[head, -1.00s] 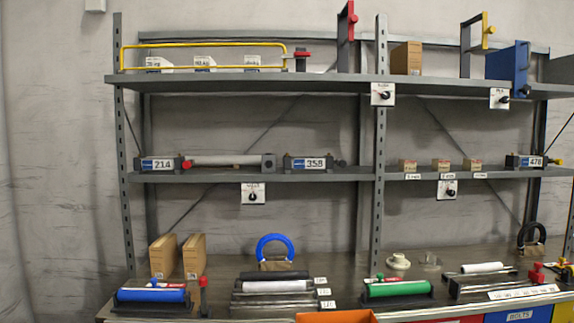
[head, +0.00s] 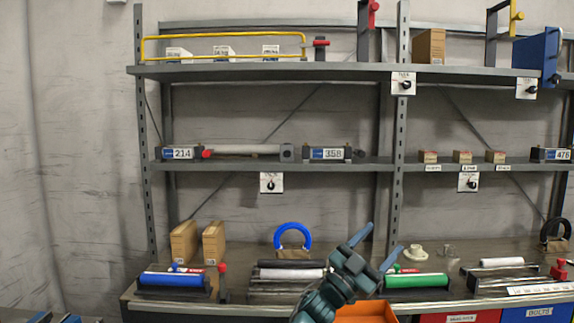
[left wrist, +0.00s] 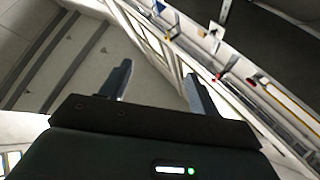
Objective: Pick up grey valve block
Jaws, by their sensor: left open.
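I cannot tell for sure which thing is the grey valve block. A small grey piece (head: 449,255) stands on the bench right of a cream round fitting (head: 416,254), and a grey block (head: 287,152) sits at the end of a rod on the middle shelf. My left gripper (head: 385,238) is open and empty, in front of the bench and left of the cream fitting in the head view. Its two fingers also show apart in the left wrist view (left wrist: 156,85), with nothing between them. My right gripper is not in view.
A green roller (head: 416,281) and an orange bin (head: 366,312) are close to my left gripper. A blue ring (head: 293,236) and a blue roller (head: 172,280) are further left. A rack upright (head: 398,130) and the middle shelf (head: 240,166) rise behind.

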